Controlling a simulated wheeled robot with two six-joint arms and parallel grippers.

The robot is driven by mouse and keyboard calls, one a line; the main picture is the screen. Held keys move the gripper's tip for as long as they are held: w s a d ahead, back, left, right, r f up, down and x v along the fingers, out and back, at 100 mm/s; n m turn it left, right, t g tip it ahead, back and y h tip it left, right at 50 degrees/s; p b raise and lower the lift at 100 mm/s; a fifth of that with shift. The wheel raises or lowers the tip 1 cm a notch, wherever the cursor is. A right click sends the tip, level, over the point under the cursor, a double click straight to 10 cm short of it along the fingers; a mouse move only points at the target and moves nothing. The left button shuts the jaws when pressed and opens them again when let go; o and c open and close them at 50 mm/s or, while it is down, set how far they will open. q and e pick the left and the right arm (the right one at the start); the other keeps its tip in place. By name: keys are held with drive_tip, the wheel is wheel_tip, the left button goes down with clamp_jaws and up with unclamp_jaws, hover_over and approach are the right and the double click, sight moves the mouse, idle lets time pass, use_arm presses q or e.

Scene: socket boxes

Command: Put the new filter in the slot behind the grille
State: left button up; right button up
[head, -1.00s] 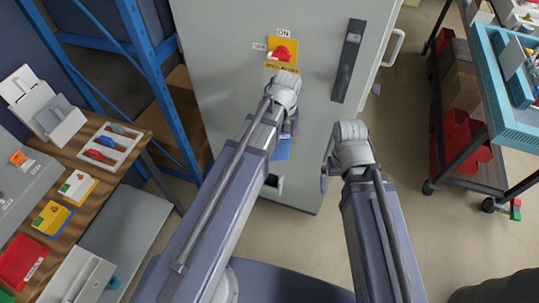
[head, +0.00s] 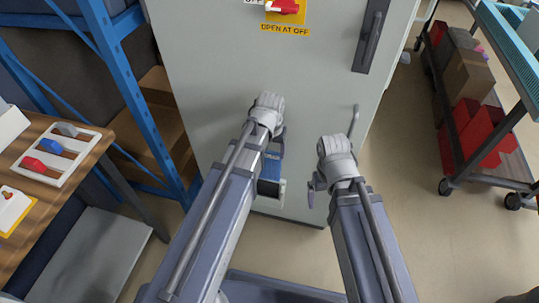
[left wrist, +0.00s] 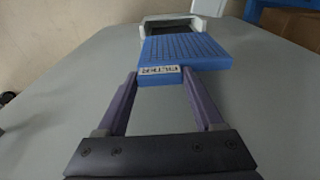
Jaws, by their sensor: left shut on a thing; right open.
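My left gripper (head: 275,147) is shut on the blue filter (head: 271,168) in front of the grey cabinet. In the left wrist view the filter (left wrist: 185,52) is a flat ribbed block with a FILTER label facing me, held between the two fingertips (left wrist: 157,75). Its far end reaches a pale frame with a dark opening, the slot (left wrist: 152,27); I cannot tell whether it is inside. In the head view the slot housing (head: 270,190) shows just below the filter. My right gripper (head: 317,187) is open and empty, right of the slot. I cannot make out the grille clearly.
The grey cabinet (head: 215,80) carries a red switch (head: 283,6) and a dark handle (head: 371,35). A blue rack (head: 130,100) and a wooden table (head: 60,190) stand left. A cart (head: 480,165) stands right. The floor between cabinet and cart is clear.

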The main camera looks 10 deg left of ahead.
sight(272, 179)
use_arm(q)
drive_tip(key=shift+w+f, duration=0.1)
drive_tip(key=shift+f, duration=0.2)
wheel_tip(272, 179, down, 4)
drive_tip(key=b, duration=0.4)
drive_tip(key=shift+r, duration=0.2)
drive_tip(key=shift+f, duration=0.2)
idle(0.7)
drive_tip(key=shift+f+b, duration=0.65)
drive_tip(key=shift+b, duration=0.2)
drive_tip(key=shift+f+b, duration=3.6)
drive_tip(key=shift+f, duration=0.05)
